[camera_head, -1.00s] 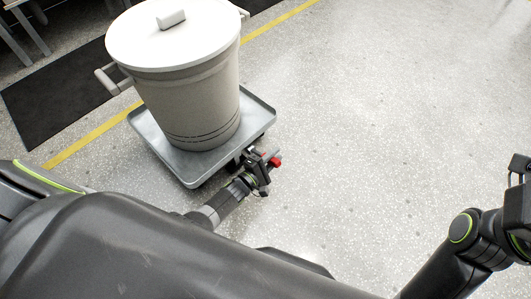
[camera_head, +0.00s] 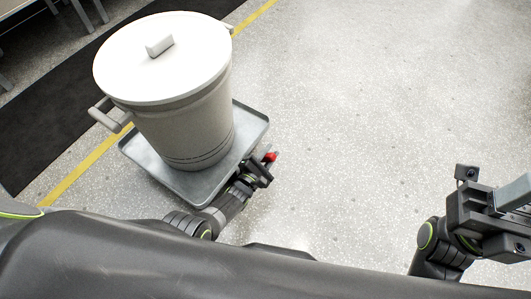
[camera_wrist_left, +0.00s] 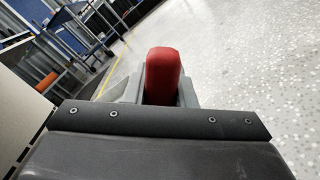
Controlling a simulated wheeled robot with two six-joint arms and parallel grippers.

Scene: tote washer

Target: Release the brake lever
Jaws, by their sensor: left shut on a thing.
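The red brake lever (camera_head: 270,157) is at the near right edge of a grey wheeled tray (camera_head: 195,190). My left gripper (camera_head: 262,168) is at the lever, its jaws around it. In the left wrist view the rounded red lever (camera_wrist_left: 162,75) stands between the grey fingers, which are shut on it. The lower part of the lever is hidden behind the black gripper body. My right gripper (camera_head: 485,205) is raised at the right edge of the head view, away from the cart. Its fingertips are not clear.
A large pale bin (camera_head: 185,125) with a white lid (camera_head: 160,62) and side handles stands on the tray. A black mat (camera_head: 40,140) and a yellow floor line (camera_head: 85,165) lie to the left. The speckled floor (camera_head: 370,110) to the right is clear.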

